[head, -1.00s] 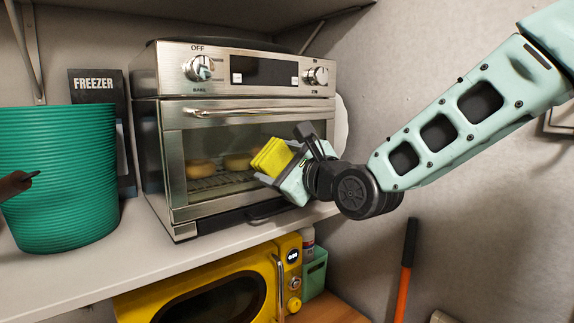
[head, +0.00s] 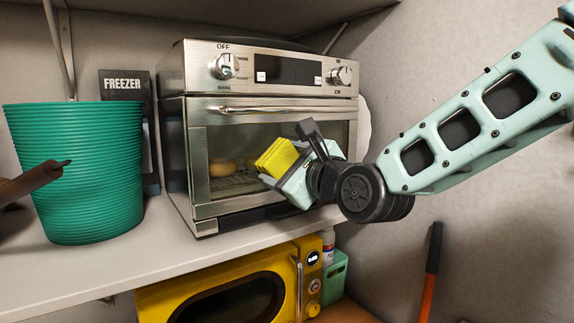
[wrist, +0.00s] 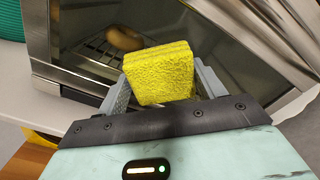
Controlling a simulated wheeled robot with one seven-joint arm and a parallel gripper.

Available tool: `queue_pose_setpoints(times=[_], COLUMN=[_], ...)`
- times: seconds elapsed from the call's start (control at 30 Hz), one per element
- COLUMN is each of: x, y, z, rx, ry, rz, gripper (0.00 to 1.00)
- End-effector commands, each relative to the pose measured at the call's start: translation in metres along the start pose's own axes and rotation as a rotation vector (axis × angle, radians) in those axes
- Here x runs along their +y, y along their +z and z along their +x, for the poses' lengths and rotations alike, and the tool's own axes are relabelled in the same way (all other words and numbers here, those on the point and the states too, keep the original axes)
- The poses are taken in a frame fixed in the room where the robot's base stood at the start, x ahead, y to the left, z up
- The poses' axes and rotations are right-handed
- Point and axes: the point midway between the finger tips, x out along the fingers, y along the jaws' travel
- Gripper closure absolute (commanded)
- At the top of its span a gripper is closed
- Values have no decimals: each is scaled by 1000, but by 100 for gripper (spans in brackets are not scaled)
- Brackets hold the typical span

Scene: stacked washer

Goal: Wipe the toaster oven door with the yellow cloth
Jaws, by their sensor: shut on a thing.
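The toaster oven (head: 270,107) stands on the shelf with its glass door shut and bread-like rounds on a rack inside. My gripper (head: 283,168) is in front of the lower right part of the door, below the door handle. It is shut on the folded yellow cloth (head: 276,157). In the wrist view the yellow cloth (wrist: 160,73) sits between both fingers, with the oven door glass (wrist: 75,45) behind it. I cannot tell whether the cloth touches the glass.
A green ribbed bin (head: 78,172) stands left of the oven, with a FREEZER box (head: 126,88) behind it. A yellow microwave (head: 235,290) is below the shelf (head: 100,262), next to a green container (head: 334,272). An orange-handled tool (head: 430,280) leans at the right.

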Motion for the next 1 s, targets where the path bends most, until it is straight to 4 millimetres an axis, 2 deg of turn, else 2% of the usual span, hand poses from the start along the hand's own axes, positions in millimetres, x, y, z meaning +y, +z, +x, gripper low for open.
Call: queue_pose_setpoints(times=[0.6, 1.0], x=[-1, 0], y=[1, 0], z=[-54, -60], rx=[0, 0], ry=[-2, -1], rz=[-2, 0], gripper=[50, 50])
